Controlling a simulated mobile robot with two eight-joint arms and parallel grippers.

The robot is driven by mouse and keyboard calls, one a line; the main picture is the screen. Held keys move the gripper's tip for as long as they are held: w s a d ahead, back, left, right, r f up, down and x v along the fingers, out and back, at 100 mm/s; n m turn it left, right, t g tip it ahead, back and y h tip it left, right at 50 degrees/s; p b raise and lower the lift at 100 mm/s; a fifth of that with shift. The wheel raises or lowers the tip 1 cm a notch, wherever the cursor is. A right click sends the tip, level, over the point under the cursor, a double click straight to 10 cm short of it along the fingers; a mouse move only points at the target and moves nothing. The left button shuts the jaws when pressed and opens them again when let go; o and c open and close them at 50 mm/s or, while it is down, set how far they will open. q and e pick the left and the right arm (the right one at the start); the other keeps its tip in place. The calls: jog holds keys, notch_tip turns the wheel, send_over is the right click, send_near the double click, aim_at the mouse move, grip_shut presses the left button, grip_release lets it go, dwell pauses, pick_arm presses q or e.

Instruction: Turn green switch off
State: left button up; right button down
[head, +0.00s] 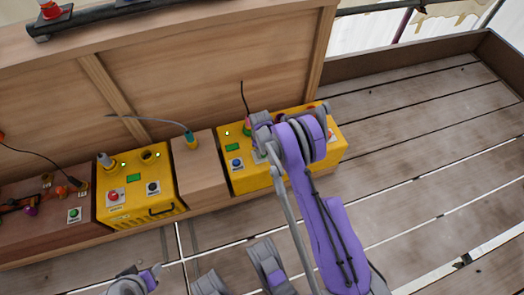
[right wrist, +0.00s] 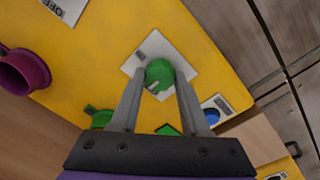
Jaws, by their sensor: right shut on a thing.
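The green switch (right wrist: 159,72) is a round knob on a white plate (right wrist: 144,52) fixed to a yellow box, in the right wrist view. My right gripper (right wrist: 159,84) is shut on this knob, one finger on each side. In the head view my purple right arm reaches over the right yellow box (head: 276,181) and hides the knob and most of the fingers. Part of my left arm, probably the left gripper (head: 135,282), shows at the bottom edge of the head view; its jaws cannot be made out.
A blue button (head: 236,163) sits on the right box, and a purple-red knob (right wrist: 24,70) stands out at the left of the wrist view. A second yellow box (head: 140,213) with red and black buttons stands to the left. Wooden decking (head: 430,160) is clear at right.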

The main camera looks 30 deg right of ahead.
jog(key=shift+c, duration=2)
grip_release()
notch_tip(320, 180, up, 11)
jog(key=p, duration=0.2)
jog(key=shift+a+p, duration=0.25)
jog(key=shift+p, duration=0.1)
jog(key=shift+s, duration=0.1)
